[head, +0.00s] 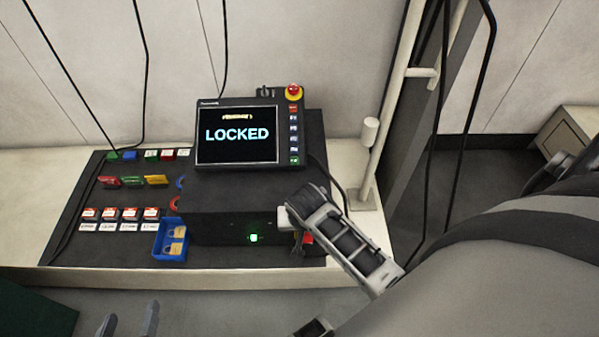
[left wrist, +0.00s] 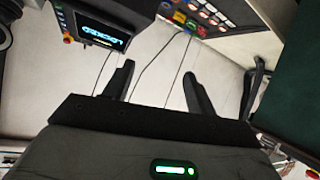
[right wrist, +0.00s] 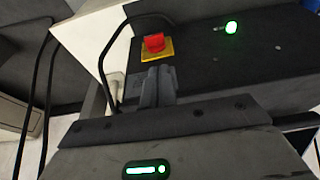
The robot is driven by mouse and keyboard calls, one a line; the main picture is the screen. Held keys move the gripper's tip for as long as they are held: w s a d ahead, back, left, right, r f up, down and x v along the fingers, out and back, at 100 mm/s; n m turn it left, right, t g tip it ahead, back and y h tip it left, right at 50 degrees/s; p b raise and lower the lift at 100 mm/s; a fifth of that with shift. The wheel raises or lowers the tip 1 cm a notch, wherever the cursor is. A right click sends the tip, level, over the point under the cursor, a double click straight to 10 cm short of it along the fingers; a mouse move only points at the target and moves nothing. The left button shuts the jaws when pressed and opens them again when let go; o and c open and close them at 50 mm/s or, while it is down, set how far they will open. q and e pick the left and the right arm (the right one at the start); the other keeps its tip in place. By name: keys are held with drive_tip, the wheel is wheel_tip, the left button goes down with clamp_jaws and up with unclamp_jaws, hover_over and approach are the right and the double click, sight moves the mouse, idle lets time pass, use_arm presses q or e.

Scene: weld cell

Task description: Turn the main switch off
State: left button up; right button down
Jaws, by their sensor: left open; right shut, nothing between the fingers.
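The main switch, a red knob (right wrist: 154,42) on a yellow plate, is on the side of the black box (right wrist: 205,60) in the right wrist view. In the head view its red part (head: 307,238) shows at the right end of the black box (head: 215,229), partly hidden by my right arm. My right gripper (right wrist: 158,72) is shut and empty, its fingertips close below the knob; I cannot tell whether they touch. My left gripper (head: 130,312) is open and empty at the lower left; its spread fingers also show in the left wrist view (left wrist: 158,68).
A pendant (head: 240,135) with a LOCKED screen and a red emergency button (head: 294,92) stands behind the box. A green light (head: 253,237) is lit on the box. Padlocks and tags lie left, with a blue tray (head: 171,240). A pole (head: 385,120) and hanging cables stand right.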

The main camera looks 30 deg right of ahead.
drive_tip(key=b, duration=0.2)
hover_over(306, 238)
drive_tip(key=a, duration=0.2)
wheel_tip(306, 238, down, 4)
use_arm(q)
drive_tip(key=shift+g+h, duration=0.3)
drive_tip(key=shift+g, duration=0.2)
drive_tip(key=f, duration=0.2)
drive_tip(key=d+f+b, duration=0.1)
drive_tip(key=f, duration=0.2)
drive_tip(key=shift+w+d+f, duration=0.1)
drive_tip(key=shift+w+f, duration=0.05)
drive_tip(key=shift+w, duration=0.05)
use_arm(e)
drive_tip(key=f, duration=0.5)
drive_tip(key=shift+s+d, duration=0.25)
drive_tip(key=shift+s, duration=0.05)
